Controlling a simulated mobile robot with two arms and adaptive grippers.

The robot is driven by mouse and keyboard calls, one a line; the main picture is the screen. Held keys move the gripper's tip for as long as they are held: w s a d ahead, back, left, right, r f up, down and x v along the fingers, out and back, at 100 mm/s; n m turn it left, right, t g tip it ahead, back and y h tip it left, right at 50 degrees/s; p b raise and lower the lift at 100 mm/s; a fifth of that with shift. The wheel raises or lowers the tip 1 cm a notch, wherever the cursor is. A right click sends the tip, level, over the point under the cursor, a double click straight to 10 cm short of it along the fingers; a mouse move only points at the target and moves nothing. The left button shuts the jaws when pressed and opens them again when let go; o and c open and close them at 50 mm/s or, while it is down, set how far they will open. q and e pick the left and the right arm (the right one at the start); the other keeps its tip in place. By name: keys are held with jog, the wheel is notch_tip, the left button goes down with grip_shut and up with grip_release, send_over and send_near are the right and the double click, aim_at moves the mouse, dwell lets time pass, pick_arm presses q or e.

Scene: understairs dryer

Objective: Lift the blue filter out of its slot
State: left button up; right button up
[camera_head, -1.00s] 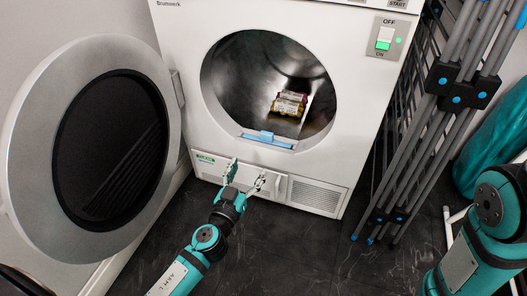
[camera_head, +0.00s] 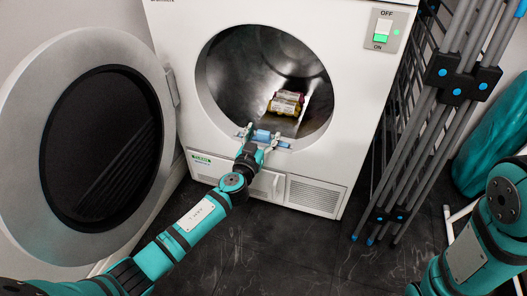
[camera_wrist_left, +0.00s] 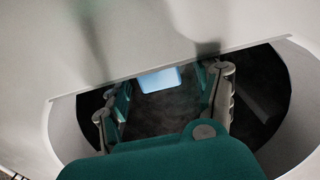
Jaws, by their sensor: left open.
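The blue filter (camera_head: 262,136) sits in its slot at the lower lip of the dryer's round opening. Its blue top also shows in the left wrist view (camera_wrist_left: 160,80), between and beyond my fingers. My left gripper (camera_head: 261,133) is open, with one finger at each side of the filter in the head view. I cannot tell whether the fingers touch it. The filter's lower part is hidden in the slot. My right gripper is out of view; only part of my right arm shows at the right edge.
The white dryer (camera_head: 335,165) stands with its round door (camera_head: 60,225) swung open to the left. A folded grey drying rack (camera_head: 425,130) stands close at the right. Dark floor is free in front.

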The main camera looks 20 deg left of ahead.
pick_arm(q)
jog(key=shift+w, duration=0.5)
grip_shut()
